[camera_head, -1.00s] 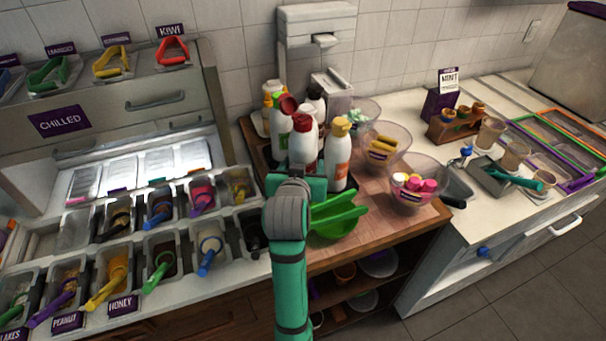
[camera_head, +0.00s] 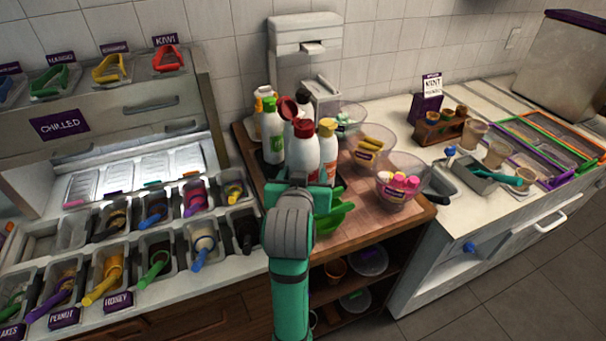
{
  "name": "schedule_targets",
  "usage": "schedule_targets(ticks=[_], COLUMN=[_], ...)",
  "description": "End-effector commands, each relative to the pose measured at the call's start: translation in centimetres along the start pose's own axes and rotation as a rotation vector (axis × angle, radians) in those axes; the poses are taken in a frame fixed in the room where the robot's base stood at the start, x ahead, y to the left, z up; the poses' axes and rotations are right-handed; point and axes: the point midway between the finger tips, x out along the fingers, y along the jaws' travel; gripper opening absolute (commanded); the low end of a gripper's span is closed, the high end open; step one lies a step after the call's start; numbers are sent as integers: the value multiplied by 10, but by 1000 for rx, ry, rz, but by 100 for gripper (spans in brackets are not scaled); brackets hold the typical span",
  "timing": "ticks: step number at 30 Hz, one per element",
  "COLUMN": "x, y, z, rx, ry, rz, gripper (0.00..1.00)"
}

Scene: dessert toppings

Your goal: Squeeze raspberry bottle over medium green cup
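A white squeeze bottle with a red cap (camera_head: 303,155) stands out in front of the bottle group on the wooden board, directly behind my gripper. It looks like the raspberry bottle, but no name is readable. My gripper (camera_head: 305,188) is at its lower part. My wrist hides the fingers and the bottle's base, so I cannot see whether they grip it. A bright green dish-like item (camera_head: 334,216) lies just right of my wrist, partly hidden; I cannot tell whether it is a cup. Small pale cups (camera_head: 497,152) stand on the right counter. I cannot make out a medium green cup.
Clear bowls of toppings (camera_head: 386,194) stand to the right. Topping bins with coloured spoons (camera_head: 203,245) fill the left counter. The right counter's front strip (camera_head: 475,222) has bare space.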

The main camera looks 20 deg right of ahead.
Motion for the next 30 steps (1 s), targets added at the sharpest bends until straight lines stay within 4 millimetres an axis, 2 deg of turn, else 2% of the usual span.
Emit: schedule_targets(ticks=[22,30], x=[-23,-28], y=[1,-5], z=[-57,-67], rx=[2,-3], ry=[9,7], rz=[1,-7], gripper=[37,37])
